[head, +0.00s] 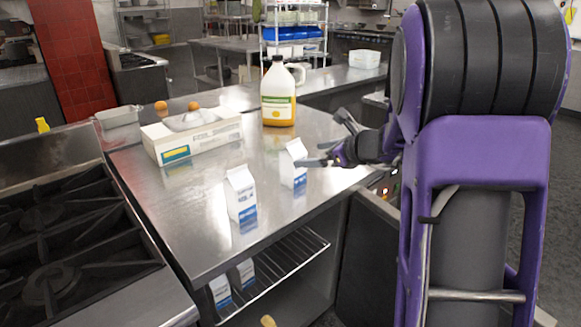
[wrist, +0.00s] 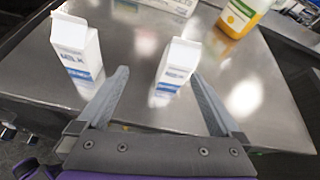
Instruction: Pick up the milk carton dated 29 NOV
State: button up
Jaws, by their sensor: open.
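Two white milk cartons with blue bases and gabled tops stand upright on the steel counter. The nearer carton (head: 241,193) is at the left in the wrist view (wrist: 76,46). The farther carton (head: 291,161) appears ahead of my gripper in the wrist view (wrist: 176,64), closer to the right finger. I cannot read a date on either. My gripper (head: 329,142) is open and empty just right of the farther carton; its fingers (wrist: 160,75) spread on either side of that carton's image. Whether a finger touches it I cannot tell.
A jug (head: 278,93) with an orange lower part and a white box (head: 192,136) stand farther back on the counter (head: 190,215). More cartons (head: 220,290) show on the wire shelf below. A black stove (head: 60,240) is at the left.

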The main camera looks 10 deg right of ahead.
aim_at(301, 156)
jog(key=d+f+m+t, duration=0.1)
jog(key=d+f+m, duration=0.1)
jog(key=d, duration=0.4)
jog(key=shift+y, duration=0.5)
jog(key=b+x, duration=0.1)
jog(key=x, duration=1.1)
jog(key=shift+r, duration=0.1)
jog(key=x, duration=0.4)
jog(key=shift+a+f, duration=0.15)
jog(key=shift+f, duration=0.3)
jog(key=shift+w+a, duration=0.2)
jog(key=shift+w, duration=0.1)
grip_shut()
